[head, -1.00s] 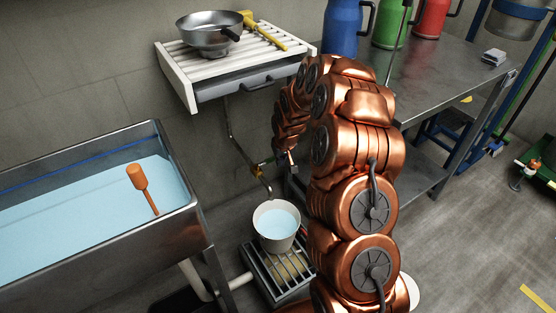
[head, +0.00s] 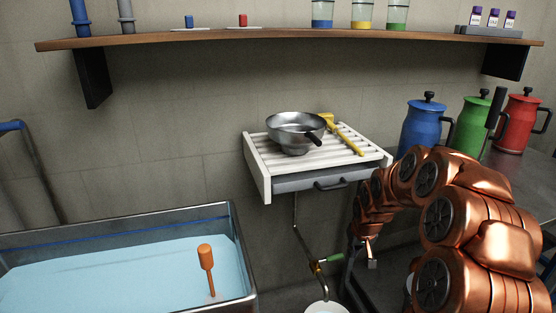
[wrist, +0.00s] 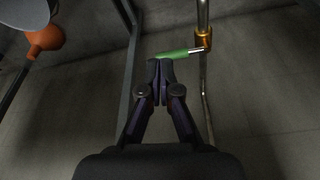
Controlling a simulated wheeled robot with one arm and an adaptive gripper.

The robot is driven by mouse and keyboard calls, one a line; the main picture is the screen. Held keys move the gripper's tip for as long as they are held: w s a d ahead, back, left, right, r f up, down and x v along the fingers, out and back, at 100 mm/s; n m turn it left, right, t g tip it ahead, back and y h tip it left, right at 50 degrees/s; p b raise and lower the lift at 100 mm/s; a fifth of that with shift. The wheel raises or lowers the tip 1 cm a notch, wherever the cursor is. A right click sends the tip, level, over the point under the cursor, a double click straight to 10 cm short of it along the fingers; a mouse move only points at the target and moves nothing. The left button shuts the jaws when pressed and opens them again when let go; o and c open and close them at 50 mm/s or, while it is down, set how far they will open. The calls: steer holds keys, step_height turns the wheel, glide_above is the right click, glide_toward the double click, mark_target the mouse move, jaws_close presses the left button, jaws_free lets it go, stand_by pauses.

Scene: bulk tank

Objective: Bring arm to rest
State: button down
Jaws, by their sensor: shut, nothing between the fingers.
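My gripper (head: 372,262) is at the end of my copper arm (head: 445,215), which arches over from the right and hangs down below the drawer rack. In the wrist view the gripper (wrist: 160,70) is shut and empty, with its dark fingertips together. A valve with a green handle (head: 331,258) sits on a thin pipe to the left of the gripper in the head view. In the wrist view the green handle (wrist: 171,55) appears just beyond the fingertips; I cannot tell the exact gap.
A white bucket (head: 326,308) shows its rim under the spout. A steel tank (head: 245,283) of blue liquid with an orange float (head: 206,257) is left. A slatted rack (head: 262,170) holds a pan (head: 295,130). Blue, green and red jugs (head: 424,128) stand right. A shelf (head: 290,37) runs above.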

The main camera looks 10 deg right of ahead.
steer(key=s+a+r+g+p, duration=0.1)
steer(key=s+a+r+p, duration=0.3)
steer(key=s+r+p, duration=0.5)
steer(key=s+a+r+g+p, duration=0.2)
steer(key=s+r+p, duration=0.6)
steer(key=s+r, duration=0.9)
steer(key=s+a+r+g+p, duration=0.2)
steer(key=s+a+r+p, duration=0.5)
steer(key=s+r, duration=0.6)
steer(key=s+p, duration=0.2)
steer(key=shift+n+p, duration=0.3)
steer(key=shift+p, duration=0.05)
